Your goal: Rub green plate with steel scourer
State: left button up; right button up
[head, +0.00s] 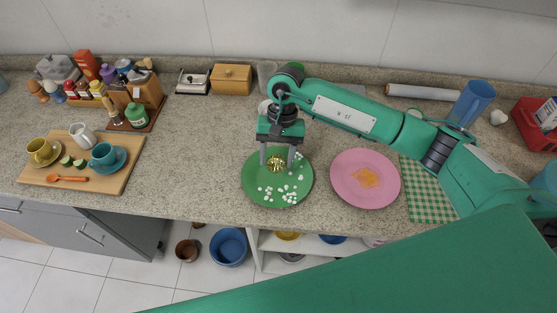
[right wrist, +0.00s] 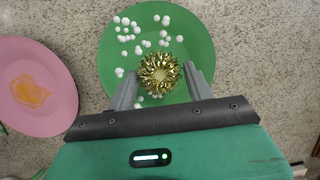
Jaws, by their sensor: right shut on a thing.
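The green plate (head: 262,186) lies on the granite counter, with many small white bits scattered on it. The steel scourer (head: 276,163) is a gold, shiny, ruffled ball. My right gripper (head: 277,164) points down over the back part of the plate and is shut on the scourer. In the right wrist view the scourer (right wrist: 159,73) sits between the two grey fingers, over the plate (right wrist: 190,45), with white bits mostly left of and beyond it. I cannot tell whether the scourer touches the plate. My left gripper is not in view.
A pink plate (head: 348,192) with an orange smear lies just right of the green plate, beside a green checked cloth (head: 428,190). A wooden board (head: 115,178) with cups is at left. A wooden box (head: 231,79) stands behind. Counter left of the green plate is clear.

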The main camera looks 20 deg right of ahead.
notch_tip(320, 180, up, 2)
jog(key=shift+r, duration=0.15)
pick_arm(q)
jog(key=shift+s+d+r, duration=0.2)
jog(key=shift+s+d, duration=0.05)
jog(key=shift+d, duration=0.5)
pick_arm(e)
jog(key=shift+r, duration=0.2)
